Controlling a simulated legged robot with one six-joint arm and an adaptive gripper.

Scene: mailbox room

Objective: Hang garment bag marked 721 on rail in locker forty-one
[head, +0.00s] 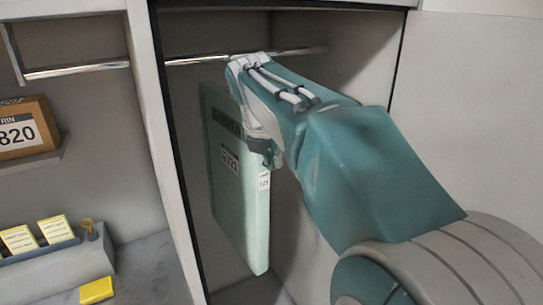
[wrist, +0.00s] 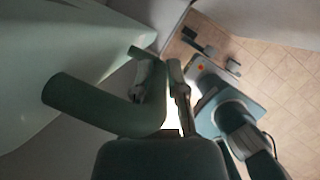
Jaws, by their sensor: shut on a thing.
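A flat pale green garment bag (head: 242,210) hangs upright inside the open locker, with a dark band and a white number label on its face. My gripper (head: 262,148) is at the bag's upper right edge, below the rail. In the wrist view, my gripper (wrist: 165,85) is shut on a thick dark green bent bar (wrist: 95,105), seemingly the bag's hook or handle. A chrome rail (head: 190,60) crosses the locker's top; my arm covers its middle. Whether the hook touches the rail is hidden.
A white divider (head: 150,110) separates this locker from the left compartment, which has its own rail (head: 75,70). A box marked 820 (head: 25,128) sits there on a shelf. Below are a grey tray (head: 60,268) with yellow cards and a yellow block (head: 97,290).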

